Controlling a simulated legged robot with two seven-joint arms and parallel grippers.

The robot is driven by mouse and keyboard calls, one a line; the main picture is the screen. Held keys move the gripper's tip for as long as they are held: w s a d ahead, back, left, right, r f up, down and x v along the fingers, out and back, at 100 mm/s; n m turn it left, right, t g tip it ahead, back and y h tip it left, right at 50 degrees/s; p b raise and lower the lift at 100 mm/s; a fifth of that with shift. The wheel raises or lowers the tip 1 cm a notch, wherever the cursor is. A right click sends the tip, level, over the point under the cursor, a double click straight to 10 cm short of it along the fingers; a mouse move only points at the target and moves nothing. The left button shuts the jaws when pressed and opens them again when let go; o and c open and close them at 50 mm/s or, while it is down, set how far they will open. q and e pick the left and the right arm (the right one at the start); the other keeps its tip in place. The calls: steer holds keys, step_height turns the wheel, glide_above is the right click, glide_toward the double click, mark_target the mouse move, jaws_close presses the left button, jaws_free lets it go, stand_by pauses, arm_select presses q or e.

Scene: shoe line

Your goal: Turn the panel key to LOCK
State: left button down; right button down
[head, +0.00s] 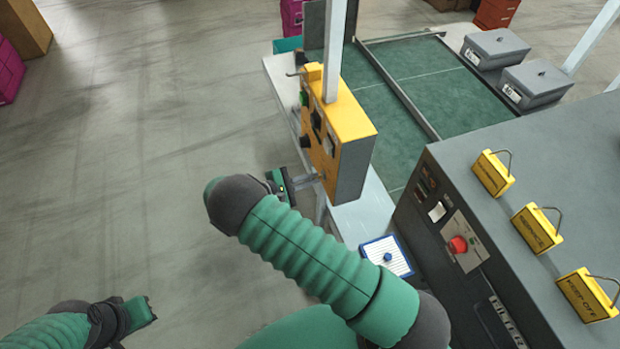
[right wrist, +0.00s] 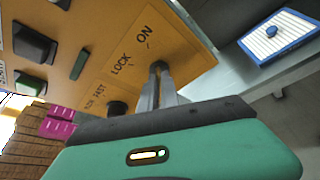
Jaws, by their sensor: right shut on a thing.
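The yellow control panel (head: 352,130) stands on a post at the near end of the line. It fills the top of the right wrist view (right wrist: 118,30), with the words LOCK and ON printed by the key. The panel key (right wrist: 158,66) is a small dark piece between my right fingertips. My right gripper (head: 312,180) reaches the panel's lower face and is shut on the key; its fingers also show in the right wrist view (right wrist: 160,88). I cannot tell which mark the key points to. My left gripper (head: 148,311) is away at lower left, its jaws unclear.
A dark machine (head: 480,235) with a red button (head: 458,244) and yellow tags stands at right. Other panel controls, including a dark knob (right wrist: 117,107), sit near my right fingers.

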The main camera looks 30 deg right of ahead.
arm_select(q)
steer(key=shift+d, duration=0.3)
arm_select(e)
steer(key=shift+d, duration=0.45)
steer(key=shift+a, duration=0.1)
arm_select(q)
steer(key=shift+f, duration=0.1)
arm_select(e)
steer(key=shift+f, duration=0.1)
arm_select(q)
steer(key=s+b+x, duration=0.1)
steer(key=b+x, duration=0.6)
steer(key=shift+s+f+b, duration=0.3)
steer(key=shift+b, duration=0.05)
arm_select(e)
steer(key=shift+w+n+g+y, duration=0.2)
steer(key=shift+n+g+y, duration=0.1)
steer(key=shift+n+g, duration=1)
steer(key=shift+w+n+g+y, duration=0.25)
steer(key=shift+n+g, duration=0.6)
steer(key=shift+n, duration=1)
steer(key=shift+w+n+g+y, duration=0.1)
steer(key=shift+n+g+y, duration=0.25)
steer(key=shift+n+g, duration=0.95)
arm_select(q)
steer(key=shift+d, duration=0.1)
arm_select(e)
steer(key=shift+n, duration=0.35)
